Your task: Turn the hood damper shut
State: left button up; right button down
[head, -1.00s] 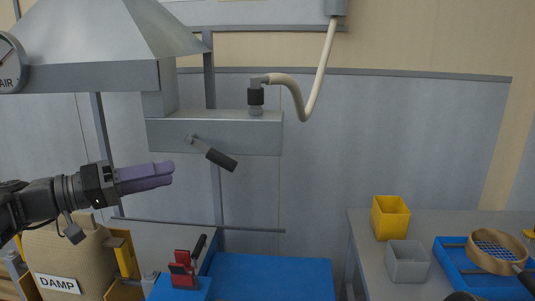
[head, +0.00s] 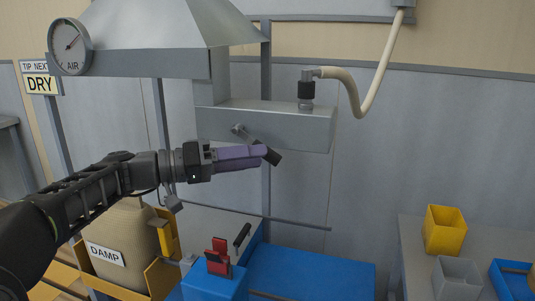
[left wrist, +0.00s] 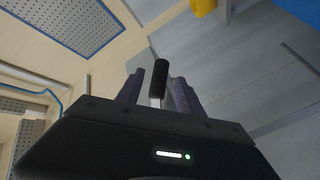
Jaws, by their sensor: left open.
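The hood damper's lever (head: 272,155) has a black grip on a metal arm. It slants down to the right from its pivot on the front of the grey duct box (head: 285,126) under the hood (head: 150,35). My left gripper (head: 258,157), with purple fingers, reaches in from the left and its tips overlap the lever. In the left wrist view the black grip (left wrist: 159,77) stands between the two open fingers. I cannot tell whether either finger touches it. My right gripper is not in view.
A beige hose (head: 354,92) runs from a fitting on the box up to the right. An AIR gauge (head: 70,47) is on the hood. Below are a DAMP sack (head: 120,230), a red clamp on a blue block (head: 215,288), and a bench with a yellow bin (head: 443,230).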

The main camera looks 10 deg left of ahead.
pick_arm(q)
jog(key=shift+x, duration=1.8)
grip_shut()
